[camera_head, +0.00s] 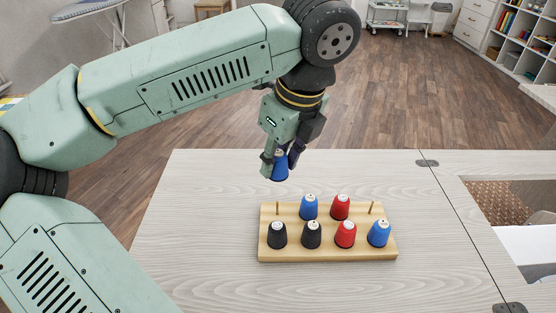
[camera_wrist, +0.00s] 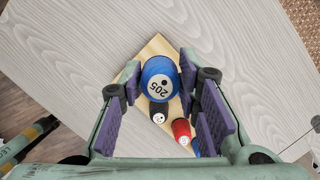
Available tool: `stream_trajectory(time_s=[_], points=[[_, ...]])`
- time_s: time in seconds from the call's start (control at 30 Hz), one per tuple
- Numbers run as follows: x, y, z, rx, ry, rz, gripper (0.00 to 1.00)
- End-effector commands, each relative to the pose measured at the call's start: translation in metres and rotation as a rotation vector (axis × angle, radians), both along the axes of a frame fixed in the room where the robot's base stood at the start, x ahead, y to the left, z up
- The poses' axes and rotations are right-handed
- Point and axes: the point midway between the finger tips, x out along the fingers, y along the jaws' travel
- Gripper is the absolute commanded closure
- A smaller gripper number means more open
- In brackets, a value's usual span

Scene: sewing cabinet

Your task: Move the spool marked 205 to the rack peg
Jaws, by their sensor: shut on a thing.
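A blue spool with a white top marked 205 (camera_wrist: 160,78) sits between my gripper's purple pads. In the head view the blue spool (camera_head: 280,171) hangs upright, or nearly so, above the back left part of the wooden rack (camera_head: 328,253). My gripper (camera_head: 282,159) is shut on it. The rack has two bare pegs in its back row, a left peg (camera_head: 277,209) and a right peg (camera_head: 371,207). The held spool is above the left bare peg and clear of the rack.
Between the bare pegs stand a blue spool (camera_head: 309,208) and a red spool (camera_head: 340,208). The pale table (camera_head: 200,225) is clear around the rack.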

Motion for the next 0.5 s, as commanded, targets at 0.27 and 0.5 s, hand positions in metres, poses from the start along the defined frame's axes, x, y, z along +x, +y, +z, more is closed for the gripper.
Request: stream_trajectory(time_s=[0.27, 0.5], points=[[0.0, 0.0, -0.012, -0.001, 0.001, -0.001, 0.85], [-0.001, -0.001, -0.042, -0.002, 0.001, -0.003, 0.85]])
